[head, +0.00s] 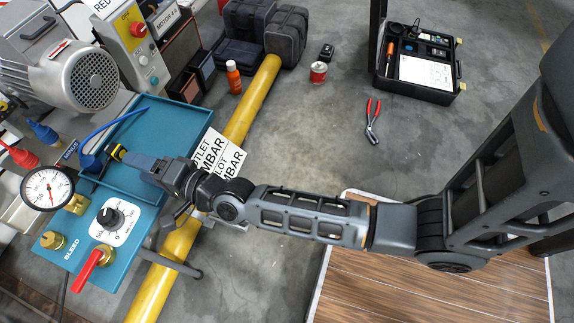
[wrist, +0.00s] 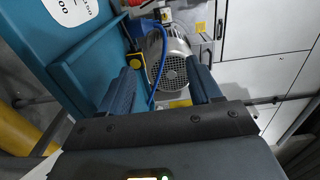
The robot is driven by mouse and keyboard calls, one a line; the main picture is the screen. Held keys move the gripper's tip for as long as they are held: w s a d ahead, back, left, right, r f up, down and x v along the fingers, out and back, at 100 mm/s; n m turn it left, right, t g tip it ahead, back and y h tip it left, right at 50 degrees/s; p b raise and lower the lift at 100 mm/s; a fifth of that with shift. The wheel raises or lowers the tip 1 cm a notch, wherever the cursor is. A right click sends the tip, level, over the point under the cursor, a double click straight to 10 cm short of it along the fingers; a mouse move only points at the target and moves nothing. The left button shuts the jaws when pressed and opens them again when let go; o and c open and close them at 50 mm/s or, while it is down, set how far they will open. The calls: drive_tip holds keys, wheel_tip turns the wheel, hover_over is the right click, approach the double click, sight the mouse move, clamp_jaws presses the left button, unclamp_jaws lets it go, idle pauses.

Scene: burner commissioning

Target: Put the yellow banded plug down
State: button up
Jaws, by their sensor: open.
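The dark plug with a yellow band (head: 118,152) shows in the head view at the teal tray (head: 163,123), just beyond my fingertips. In the wrist view the yellow and black piece (wrist: 135,62) sits near the tip of the left finger, outside the space between the fingers. My gripper (head: 140,163) is over the tray's front part, pointing left. Its two fingers stand wide apart in the wrist view (wrist: 162,88), with nothing held between them. Whether the plug rests fully on the tray floor is hard to tell.
A blue plug (head: 90,161) with a blue cable (head: 110,124) is close by on the left. A teal panel holds a gauge (head: 47,188), a dial (head: 110,217) and a red lever (head: 87,271). A motor (head: 85,75) stands behind; a yellow pipe (head: 250,101) runs right.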

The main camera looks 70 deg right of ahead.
drive_tip(key=s+d+r+n+g, duration=0.15)
drive_tip(key=s+n, duration=0.75)
drive_tip(key=s, duration=1.3)
drive_tip(key=s+r+n+g, duration=0.1)
drive_tip(key=s+r+n, duration=0.7)
drive_tip(key=s+r, duration=0.3)
drive_tip(key=s, duration=0.4)
drive_tip(key=shift+s+a+r+n+g, duration=0.15)
drive_tip(key=shift+a+r+n+g, duration=0.05)
drive_tip(key=shift+r+n+g, duration=0.2)
